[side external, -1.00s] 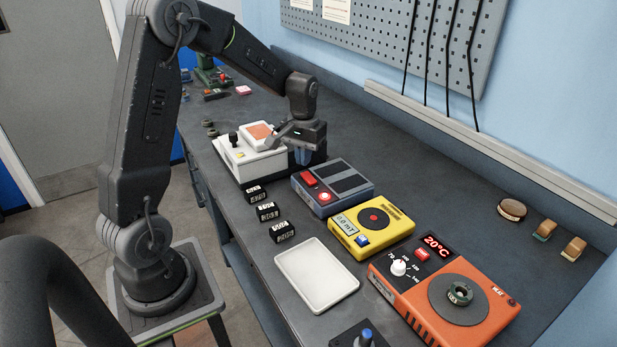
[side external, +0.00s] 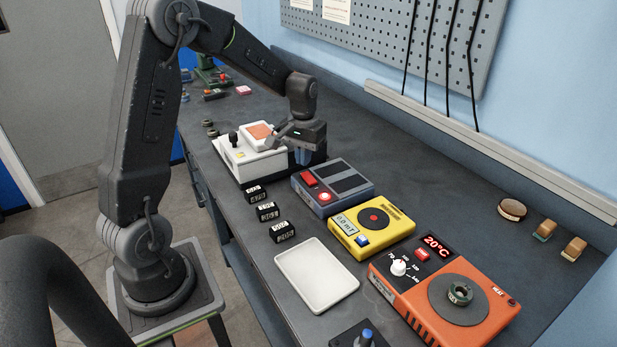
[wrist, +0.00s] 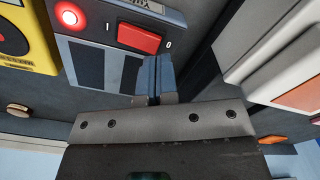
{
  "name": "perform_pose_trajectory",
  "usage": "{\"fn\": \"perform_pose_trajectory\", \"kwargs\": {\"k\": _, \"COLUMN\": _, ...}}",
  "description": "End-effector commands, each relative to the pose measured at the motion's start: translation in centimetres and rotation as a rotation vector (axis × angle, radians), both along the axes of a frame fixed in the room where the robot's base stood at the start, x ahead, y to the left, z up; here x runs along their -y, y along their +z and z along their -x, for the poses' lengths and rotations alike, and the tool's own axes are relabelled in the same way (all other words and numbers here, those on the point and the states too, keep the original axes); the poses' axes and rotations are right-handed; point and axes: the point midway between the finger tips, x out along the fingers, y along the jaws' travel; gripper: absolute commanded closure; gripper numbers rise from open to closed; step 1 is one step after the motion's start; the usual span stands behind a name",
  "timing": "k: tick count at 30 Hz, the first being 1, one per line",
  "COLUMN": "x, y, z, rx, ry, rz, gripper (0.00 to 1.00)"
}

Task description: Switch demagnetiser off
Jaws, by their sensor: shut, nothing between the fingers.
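The demagnetiser is a grey-blue box (side external: 330,203) with two dark plates on top, in the middle of the bench. It also shows at the top left of the wrist view (wrist: 122,52). Its red rocker switch (wrist: 139,38) has a "0" mark at its right end. The round red lamp (wrist: 68,17) beside the switch is lit. My gripper (wrist: 154,60) is shut and empty, its blue fingertips just beside the switch in the wrist picture; I cannot tell whether they touch the box. In the side view my gripper (side external: 303,158) hangs behind the demagnetiser.
A white device (side external: 240,165) with a black knob stands close on the other side of my gripper. A yellow meter (side external: 385,238) stands beside the demagnetiser, then an orange heater (side external: 410,303). Small black counters (side external: 267,211) and a white tray (side external: 300,290) lie along the front.

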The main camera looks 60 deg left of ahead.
Motion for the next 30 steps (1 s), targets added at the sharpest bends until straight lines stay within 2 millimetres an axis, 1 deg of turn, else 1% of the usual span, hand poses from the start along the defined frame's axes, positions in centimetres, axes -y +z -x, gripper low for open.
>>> {"fn": "perform_pose_trajectory", "kwargs": {"k": 30, "x": 0.0, "y": -1.5, "z": 0.0, "rx": -0.001, "ry": 0.0, "rz": 0.0, "gripper": 1.0}}
